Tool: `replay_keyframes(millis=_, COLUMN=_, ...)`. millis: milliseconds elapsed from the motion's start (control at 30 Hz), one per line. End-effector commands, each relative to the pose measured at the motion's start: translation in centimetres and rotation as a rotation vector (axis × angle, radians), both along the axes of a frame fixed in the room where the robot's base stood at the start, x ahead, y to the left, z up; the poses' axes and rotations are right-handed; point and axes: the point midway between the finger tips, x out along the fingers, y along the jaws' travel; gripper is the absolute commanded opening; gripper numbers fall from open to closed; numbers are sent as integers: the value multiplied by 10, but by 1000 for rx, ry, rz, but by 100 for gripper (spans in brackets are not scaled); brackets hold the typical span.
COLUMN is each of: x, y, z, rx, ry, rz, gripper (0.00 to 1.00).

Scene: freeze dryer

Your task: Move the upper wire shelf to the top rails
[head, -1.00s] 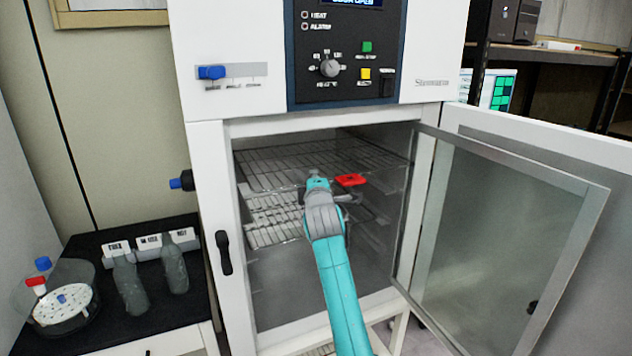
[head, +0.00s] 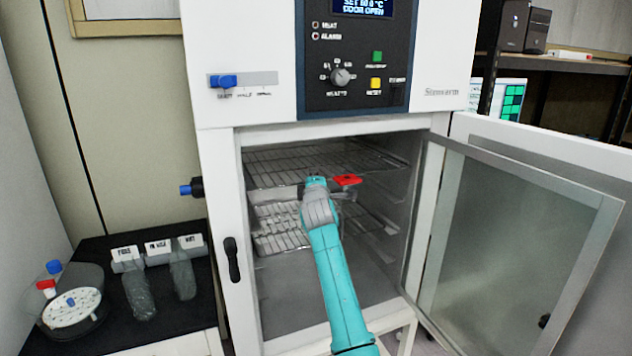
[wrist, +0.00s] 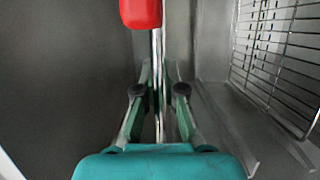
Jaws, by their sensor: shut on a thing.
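The upper wire shelf (head: 285,164) is inside the open cabinet chamber, roughly level, with a red tab (head: 347,180) at its front edge. My gripper (head: 328,186) is at that front edge, just left of the tab. In the wrist view my gripper (wrist: 158,91) is shut on the shelf's front rod, which runs between its fingers. The red tab also shows there (wrist: 141,12), above the fingertips. I cannot tell whether the shelf's sides rest on rails; the top rails are hard to make out.
A lower wire shelf (head: 280,235) sits below the held one; a wire grid (wrist: 280,45) shows at the right of the wrist view. The glass-panelled door (head: 520,225) stands open at right.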

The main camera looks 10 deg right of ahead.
Motion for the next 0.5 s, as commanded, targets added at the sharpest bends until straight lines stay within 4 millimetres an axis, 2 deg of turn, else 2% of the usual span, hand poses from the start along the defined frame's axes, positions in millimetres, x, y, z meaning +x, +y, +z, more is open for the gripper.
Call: replay_keyframes(millis=500, x=31, y=9, z=3, rx=-2, ry=-4, rz=0, gripper=0)
